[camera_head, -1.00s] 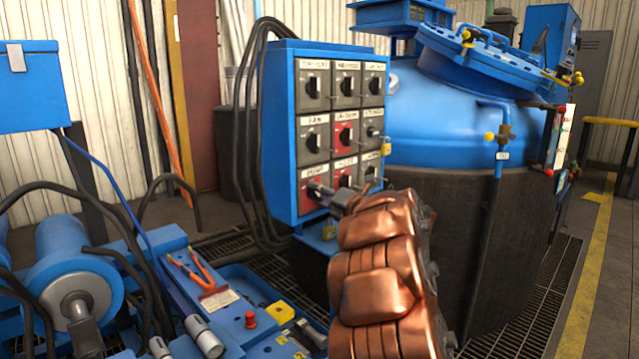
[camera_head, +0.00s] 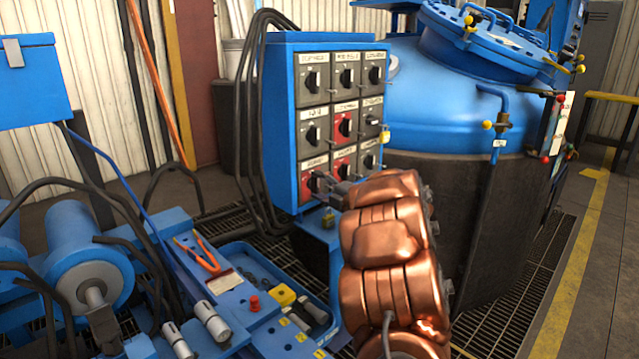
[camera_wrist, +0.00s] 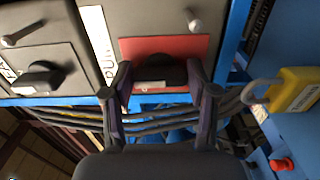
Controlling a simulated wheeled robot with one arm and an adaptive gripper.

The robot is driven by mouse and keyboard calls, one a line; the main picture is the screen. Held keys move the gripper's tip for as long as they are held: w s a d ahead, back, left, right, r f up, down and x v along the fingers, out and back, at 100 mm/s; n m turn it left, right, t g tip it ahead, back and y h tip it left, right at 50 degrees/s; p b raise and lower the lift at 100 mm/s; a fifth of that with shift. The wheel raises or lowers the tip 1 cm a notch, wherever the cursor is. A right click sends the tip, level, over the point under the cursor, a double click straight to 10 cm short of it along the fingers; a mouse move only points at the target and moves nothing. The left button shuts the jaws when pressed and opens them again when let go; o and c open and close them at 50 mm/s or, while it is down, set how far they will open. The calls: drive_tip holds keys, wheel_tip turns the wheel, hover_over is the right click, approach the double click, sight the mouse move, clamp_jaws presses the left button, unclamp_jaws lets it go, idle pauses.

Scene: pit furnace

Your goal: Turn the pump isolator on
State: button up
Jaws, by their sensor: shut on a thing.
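The isolator panel is a blue cabinet (camera_head: 281,125) with rows of grey and red switch plates. The pump isolator (camera_head: 308,184) is the red plate at the bottom left. In the wrist view its red plate (camera_wrist: 135,48) carries a black knob (camera_wrist: 160,72), beside a partly hidden white label reading "PU…". My gripper (camera_head: 328,184) is at this knob. In the wrist view my gripper (camera_wrist: 160,82) has one finger on either side of the knob and is shut on it. The knob's long side runs toward the label. My copper-coloured arm hides part of the cabinet's lower right.
A neighbouring grey plate has a black knob (camera_wrist: 38,78). A yellow padlock (camera_wrist: 298,90) hangs close to the fingers in the wrist view. A big blue furnace vessel (camera_head: 450,110) stands right of the cabinet. Blue pump equipment (camera_head: 75,240) and a tool tray fill the lower left.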

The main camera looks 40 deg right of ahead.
idle(0.4)
drive_tip(key=o, duration=1.2)
drive_tip(key=shift+c, duration=0.2)
drive_tip(key=shift+s, duration=0.1)
drive_tip(key=s, duration=1.1)
drive_tip(key=shift+s, duration=0.4)
drive_tip(key=shift+a, duration=0.1)
